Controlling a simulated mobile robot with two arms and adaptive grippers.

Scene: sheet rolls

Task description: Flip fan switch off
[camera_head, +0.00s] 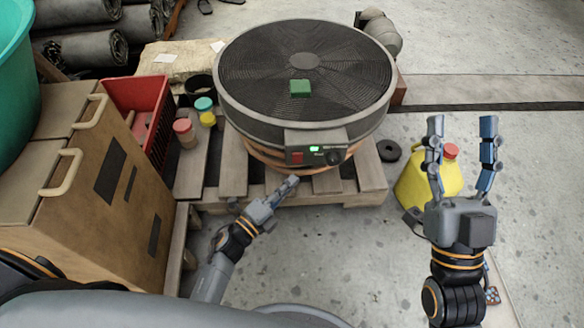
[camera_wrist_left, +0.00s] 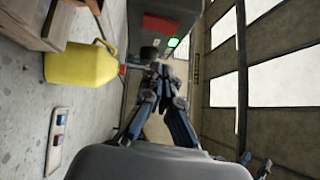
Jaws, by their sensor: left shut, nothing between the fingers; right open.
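A large round fan (camera_head: 304,75) with a dark grille lies flat on a wooden pallet (camera_head: 235,180). A grey control box (camera_head: 316,147) on its front side carries a red switch (camera_head: 297,158), a lit green indicator and a dark knob (camera_head: 333,157). The red switch also shows in the left wrist view (camera_wrist_left: 160,24), beside the green light (camera_wrist_left: 173,43). My left gripper (camera_head: 292,181) is shut and empty, just below and in front of the box, apparently apart from the switch. My right gripper (camera_head: 462,122) is open and empty, upright to the right of the fan.
A yellow jug (camera_head: 410,186) with a red cap stands behind my right gripper. A red crate (camera_head: 140,100), small jars (camera_head: 185,131) and a cardboard box (camera_head: 75,170) stand at left. A black ring (camera_head: 389,150) lies near the pallet.

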